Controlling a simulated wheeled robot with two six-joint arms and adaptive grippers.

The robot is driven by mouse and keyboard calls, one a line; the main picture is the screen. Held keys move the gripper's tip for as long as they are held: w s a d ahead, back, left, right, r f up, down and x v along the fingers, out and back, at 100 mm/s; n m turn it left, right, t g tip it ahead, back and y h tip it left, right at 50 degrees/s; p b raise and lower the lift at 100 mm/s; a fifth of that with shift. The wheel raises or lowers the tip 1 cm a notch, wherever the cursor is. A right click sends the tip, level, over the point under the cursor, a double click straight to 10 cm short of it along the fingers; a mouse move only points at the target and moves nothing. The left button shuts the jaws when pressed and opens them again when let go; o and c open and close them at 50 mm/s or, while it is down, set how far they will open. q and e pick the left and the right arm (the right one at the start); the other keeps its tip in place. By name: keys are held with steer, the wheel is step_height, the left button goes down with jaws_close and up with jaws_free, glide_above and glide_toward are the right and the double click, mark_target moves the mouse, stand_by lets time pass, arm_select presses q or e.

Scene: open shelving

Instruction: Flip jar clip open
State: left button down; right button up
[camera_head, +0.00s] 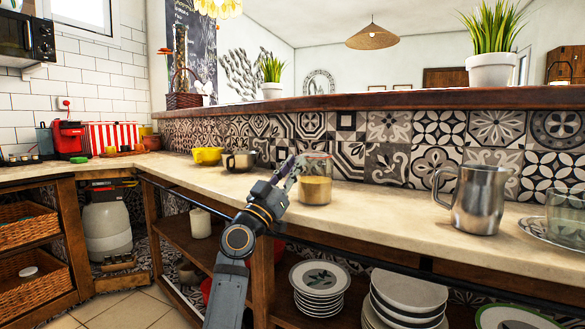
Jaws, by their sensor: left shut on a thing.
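A glass jar (315,187) with tan contents in its lower part stands upright on the pale countertop, near the middle of the view. Its upper part is clear glass. My left gripper (294,166) comes in from the lower left and is at the jar's upper left side, shut at the clip side of the rim. The clip itself is too small and too covered by the fingers to make out. Whether the lid is raised cannot be told. My right gripper is not in view.
A metal pitcher (479,200) and a glass on a tray (541,233) stand to the right. A tiled wall (405,158) rises behind. Plates (319,281) sit on the shelf below. Counter between jar and pitcher is clear.

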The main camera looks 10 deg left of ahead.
arm_select(q)
steer(key=c, duration=1.3)
jaws_free()
steer(key=v, duration=1.2)
